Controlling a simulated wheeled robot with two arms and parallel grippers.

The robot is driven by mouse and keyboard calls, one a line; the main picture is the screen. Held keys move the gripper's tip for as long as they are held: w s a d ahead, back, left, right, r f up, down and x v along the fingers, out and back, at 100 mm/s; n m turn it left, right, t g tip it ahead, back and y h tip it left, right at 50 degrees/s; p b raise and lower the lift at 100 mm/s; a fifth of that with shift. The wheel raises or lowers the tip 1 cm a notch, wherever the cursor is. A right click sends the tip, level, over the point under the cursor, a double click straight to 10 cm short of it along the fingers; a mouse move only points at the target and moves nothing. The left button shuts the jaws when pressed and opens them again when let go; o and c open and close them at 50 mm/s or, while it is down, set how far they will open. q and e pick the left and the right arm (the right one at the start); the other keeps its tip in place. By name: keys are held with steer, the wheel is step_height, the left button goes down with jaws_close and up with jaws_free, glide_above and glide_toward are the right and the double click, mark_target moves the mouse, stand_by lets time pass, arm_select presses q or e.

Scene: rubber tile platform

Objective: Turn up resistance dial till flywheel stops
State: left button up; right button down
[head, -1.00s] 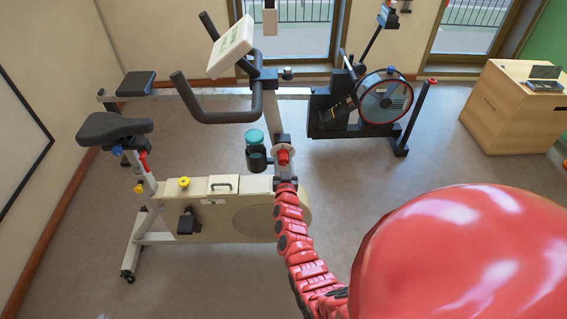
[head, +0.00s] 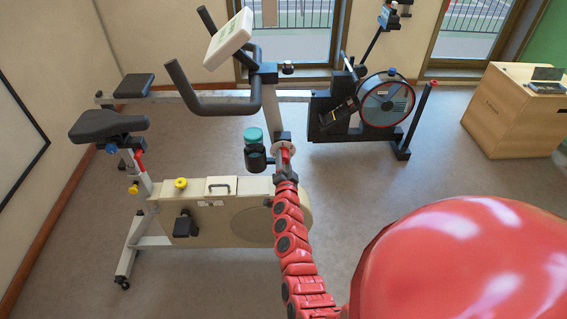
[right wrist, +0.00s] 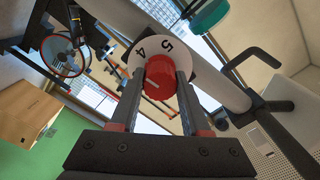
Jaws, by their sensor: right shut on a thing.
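The resistance dial is a red knob (right wrist: 160,78) in front of a white disc marked 4 and 5 (right wrist: 150,48), in the right wrist view. It also shows small in the head view on the bike's front post. My right gripper (right wrist: 160,85) is shut on the red knob, one finger on each side. In the head view my right gripper (head: 286,170) reaches the dial from below. The exercise bike's flywheel housing (head: 262,222) is a cream cover below the dial; I cannot tell whether the flywheel turns. My left gripper is not in view.
A teal-lidded bottle (head: 253,137) sits in a black holder beside the post. The handlebar (head: 225,108) and white console (head: 229,38) are above. A rowing machine (head: 386,98) stands behind and a wooden box (head: 522,110) at the right.

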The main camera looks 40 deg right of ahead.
steer(key=shift+m, duration=0.6)
steer(key=shift+c, duration=1.9)
jaws_free()
steer(key=b+v, duration=0.2)
steer(key=v, duration=1.5)
steer(key=shift+s+a+b, duration=0.15)
steer(key=shift+a+b, duration=0.05)
steer(key=shift+b, duration=0.2)
